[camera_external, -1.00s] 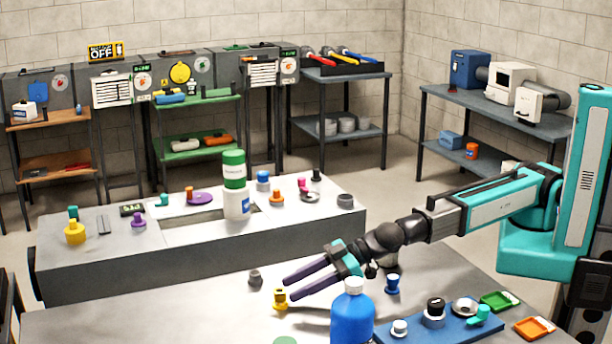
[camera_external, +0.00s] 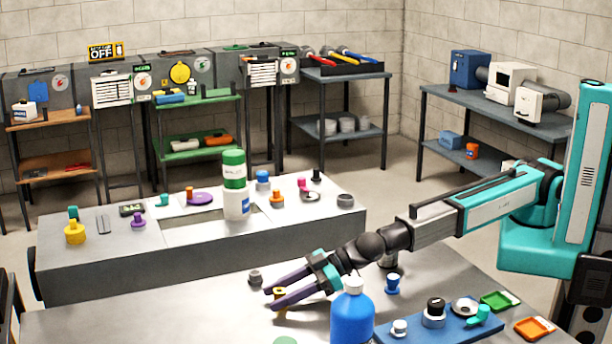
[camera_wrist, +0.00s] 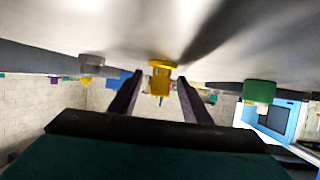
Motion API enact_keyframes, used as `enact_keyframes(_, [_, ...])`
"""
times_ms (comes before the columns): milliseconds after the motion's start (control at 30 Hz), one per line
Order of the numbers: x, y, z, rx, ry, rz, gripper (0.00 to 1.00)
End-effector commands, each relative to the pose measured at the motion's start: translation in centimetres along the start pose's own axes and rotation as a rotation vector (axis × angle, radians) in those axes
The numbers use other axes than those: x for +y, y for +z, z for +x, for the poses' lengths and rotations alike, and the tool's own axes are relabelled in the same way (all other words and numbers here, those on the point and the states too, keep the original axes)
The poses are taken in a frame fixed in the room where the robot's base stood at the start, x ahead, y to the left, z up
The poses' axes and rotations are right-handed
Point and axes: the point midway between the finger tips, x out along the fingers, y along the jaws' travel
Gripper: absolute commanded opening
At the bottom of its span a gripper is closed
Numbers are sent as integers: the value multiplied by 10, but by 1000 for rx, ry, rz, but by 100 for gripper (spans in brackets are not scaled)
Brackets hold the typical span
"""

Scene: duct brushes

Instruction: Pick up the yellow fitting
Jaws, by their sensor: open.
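The yellow fitting (camera_external: 280,292) stands on the near table and is partly hidden by my fingers in the external view. In the wrist view the yellow fitting (camera_wrist: 159,82) shows between the two dark fingers, with a gap on either side. My gripper (camera_external: 271,297) is open and low over the table, with one finger on each side of the fitting. It also shows in the wrist view (camera_wrist: 160,76), with nothing held. Another yellow piece (camera_external: 75,234) stands at the left of the back bench.
A grey fitting (camera_external: 255,278) stands just behind my fingers. A blue bottle (camera_external: 352,315) stands close in front of my gripper on the right. A blue fitting (camera_external: 393,284) and a blue board (camera_external: 455,328) with parts lie farther right. The table left of the fitting is mostly clear.

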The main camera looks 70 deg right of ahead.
Motion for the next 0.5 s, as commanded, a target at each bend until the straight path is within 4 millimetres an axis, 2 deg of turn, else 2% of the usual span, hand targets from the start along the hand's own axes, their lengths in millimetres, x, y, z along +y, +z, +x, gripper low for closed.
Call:
enact_keyframes(333, [0,0,0,0,0,0,42])
enact_keyframes(500, [0,0,0,0,0,0,13])
